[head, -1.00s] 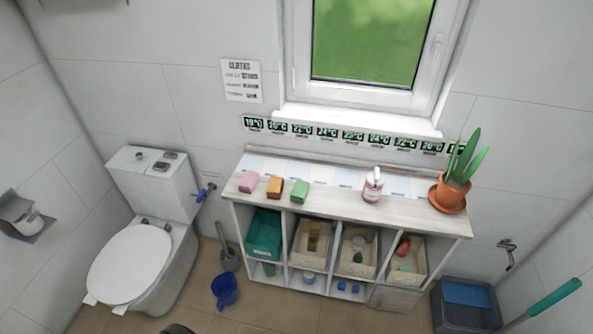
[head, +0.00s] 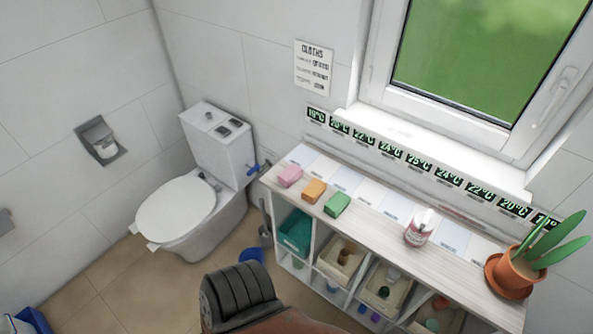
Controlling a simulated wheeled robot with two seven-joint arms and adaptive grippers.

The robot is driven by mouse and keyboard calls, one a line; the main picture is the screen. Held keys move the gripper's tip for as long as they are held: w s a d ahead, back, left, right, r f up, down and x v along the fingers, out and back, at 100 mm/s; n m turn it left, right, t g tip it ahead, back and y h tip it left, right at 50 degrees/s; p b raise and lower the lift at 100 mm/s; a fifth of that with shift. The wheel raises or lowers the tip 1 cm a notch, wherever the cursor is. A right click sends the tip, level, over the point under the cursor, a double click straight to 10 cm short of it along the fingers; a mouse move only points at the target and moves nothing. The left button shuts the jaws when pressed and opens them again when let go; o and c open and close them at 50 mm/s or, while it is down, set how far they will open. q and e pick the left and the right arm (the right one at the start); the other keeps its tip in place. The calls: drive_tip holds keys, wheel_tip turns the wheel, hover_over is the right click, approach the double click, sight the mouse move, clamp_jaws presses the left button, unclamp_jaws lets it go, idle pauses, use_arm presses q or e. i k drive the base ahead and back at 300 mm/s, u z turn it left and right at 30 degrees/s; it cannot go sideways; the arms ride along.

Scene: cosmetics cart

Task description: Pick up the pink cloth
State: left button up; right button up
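The pink cloth (head: 291,175) is a small folded block lying on the left end of the pale wooden cart top (head: 395,255). An orange cloth (head: 314,190) and a green cloth (head: 337,203) lie in a row to its right, with small gaps between them. Nothing touches or covers the pink cloth. A dark ribbed part with a brown link, which looks like part of my arm, shows at the bottom centre, below the cart's left end. No fingertips of either gripper show.
A red-and-white bottle (head: 419,228) stands mid-cart. A potted plant (head: 512,272) is at the right end. Bins, including a teal one (head: 295,232), fill the shelves below.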

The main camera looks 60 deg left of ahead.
sight(291, 174)
drive_tip(key=u, duration=0.75)
drive_tip(key=i, duration=0.9)
drive_tip(key=u, duration=0.95)
